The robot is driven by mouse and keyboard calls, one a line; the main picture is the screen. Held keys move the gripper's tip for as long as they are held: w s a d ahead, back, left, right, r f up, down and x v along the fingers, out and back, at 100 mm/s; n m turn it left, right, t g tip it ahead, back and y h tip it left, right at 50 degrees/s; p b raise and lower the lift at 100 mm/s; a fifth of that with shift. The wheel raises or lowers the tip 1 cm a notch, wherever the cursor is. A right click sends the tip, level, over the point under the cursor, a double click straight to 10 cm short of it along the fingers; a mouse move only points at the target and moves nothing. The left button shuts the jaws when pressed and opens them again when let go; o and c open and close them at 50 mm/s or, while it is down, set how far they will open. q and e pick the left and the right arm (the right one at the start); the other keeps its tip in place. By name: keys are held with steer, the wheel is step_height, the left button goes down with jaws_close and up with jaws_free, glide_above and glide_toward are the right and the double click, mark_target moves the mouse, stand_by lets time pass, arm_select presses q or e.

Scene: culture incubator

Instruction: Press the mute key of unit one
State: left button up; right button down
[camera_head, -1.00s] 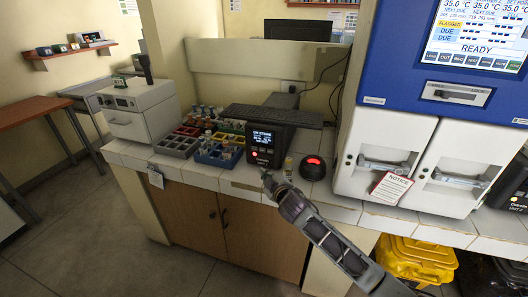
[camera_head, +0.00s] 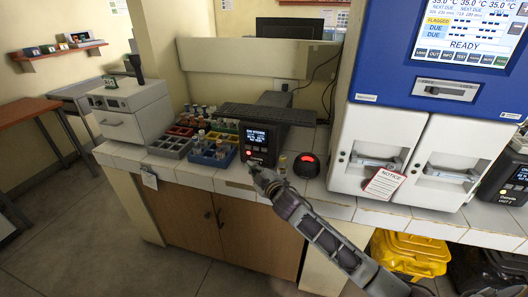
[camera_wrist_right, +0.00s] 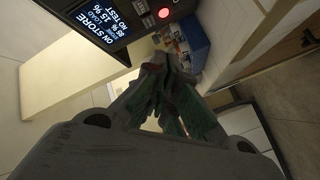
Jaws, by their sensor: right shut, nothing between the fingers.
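A small black unit (camera_head: 266,138) with a lit text screen stands on the white tiled counter, facing me. Its screen also shows in the wrist view (camera_wrist_right: 98,22), reading "ON STORE". A red lit round key (camera_head: 249,153) sits low on its front; the wrist view shows the red key (camera_wrist_right: 164,13) beside smaller dark keys. Which key is mute I cannot read. My right gripper (camera_head: 253,168) is shut and empty, just in front of and below the unit's lower front. In the wrist view its fingertips (camera_wrist_right: 158,62) appear apart from the red key. My left gripper is out of view.
A blue rack (camera_head: 212,155) of bottles stands left of the unit. A red-topped round device (camera_head: 307,164) and a small vial stand to its right. A second black unit (camera_head: 508,183) is at the far right, past the blue and white incubator (camera_head: 395,135).

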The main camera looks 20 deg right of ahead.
mark_target(264, 150)
steer(key=shift+w, duration=0.15)
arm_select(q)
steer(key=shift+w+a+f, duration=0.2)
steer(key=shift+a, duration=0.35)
arm_select(e)
steer(key=w+d, duration=0.1)
steer(key=w, duration=0.1)
steer(key=w+d, duration=0.4)
steer(key=w, duration=0.1)
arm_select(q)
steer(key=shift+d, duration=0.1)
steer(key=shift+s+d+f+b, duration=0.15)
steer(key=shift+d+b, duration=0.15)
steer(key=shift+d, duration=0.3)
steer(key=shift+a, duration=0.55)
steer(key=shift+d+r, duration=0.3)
arm_select(e)
steer(key=shift+w+d, duration=0.15)
steer(key=shift+w, duration=0.2)
